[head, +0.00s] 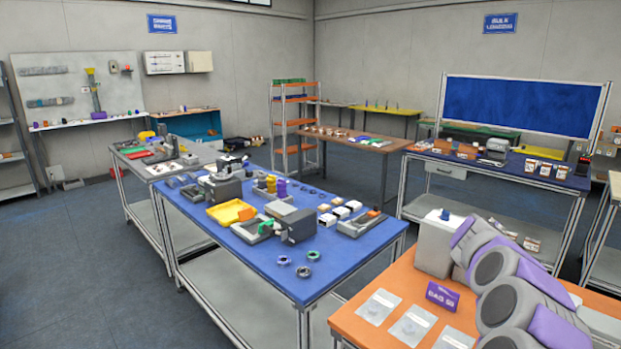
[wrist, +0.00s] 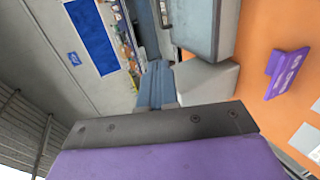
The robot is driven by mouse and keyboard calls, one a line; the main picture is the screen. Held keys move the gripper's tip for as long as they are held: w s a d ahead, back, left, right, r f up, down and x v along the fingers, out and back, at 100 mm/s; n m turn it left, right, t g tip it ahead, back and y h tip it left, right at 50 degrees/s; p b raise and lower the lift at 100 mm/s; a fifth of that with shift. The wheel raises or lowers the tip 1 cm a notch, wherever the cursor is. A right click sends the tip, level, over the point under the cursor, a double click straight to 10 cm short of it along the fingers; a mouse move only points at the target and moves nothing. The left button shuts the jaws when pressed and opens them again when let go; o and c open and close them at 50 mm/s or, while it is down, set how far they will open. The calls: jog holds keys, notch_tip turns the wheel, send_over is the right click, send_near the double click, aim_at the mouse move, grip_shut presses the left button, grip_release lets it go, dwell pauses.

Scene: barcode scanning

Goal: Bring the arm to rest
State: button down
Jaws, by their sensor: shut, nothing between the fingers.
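My arm, purple and grey, is folded over the orange table at the lower right of the head view. My gripper (wrist: 155,86) shows in the wrist view as blue-grey fingers closed together beyond a dark bolted bar and a purple body. It is shut and empty. In the head view its fingertips cannot be made out. The wrist view is turned on its side.
The orange table (head: 362,325) bears a pale box (head: 434,246) beside my arm, a purple sign (head: 442,296) and several clear bags (head: 412,325). A blue-topped table (head: 335,262) with devices stands to the left. Open floor (head: 90,270) lies farther left.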

jog(key=s+a+m+g+y, duration=0.1)
jog(key=s+a+m+y, duration=0.1)
jog(key=s+a, duration=0.7)
jog(key=s+a+m+g+y, duration=0.1)
jog(key=s+a+g+y, duration=0.15)
jog(key=s+a, duration=0.7)
jog(key=s+a+f+m+g+y, duration=0.1)
jog(key=s+a, duration=0.4)
jog(key=s, duration=0.7)
jog(key=s+a+f+m+g+y, duration=0.2)
jog(key=s+a+f, duration=0.3)
jog(key=s, duration=0.7)
jog(key=s+a+f+m+g+y, duration=0.1)
jog(key=s+a+f+m+g, duration=0.2)
jog(key=s+a, duration=0.4)
jog(key=s+f+g, duration=0.1)
jog(key=s, duration=0.4)
jog(key=shift+s+y, duration=0.25)
jog(key=shift+y, duration=0.1)
jog(key=shift+d, duration=0.15)
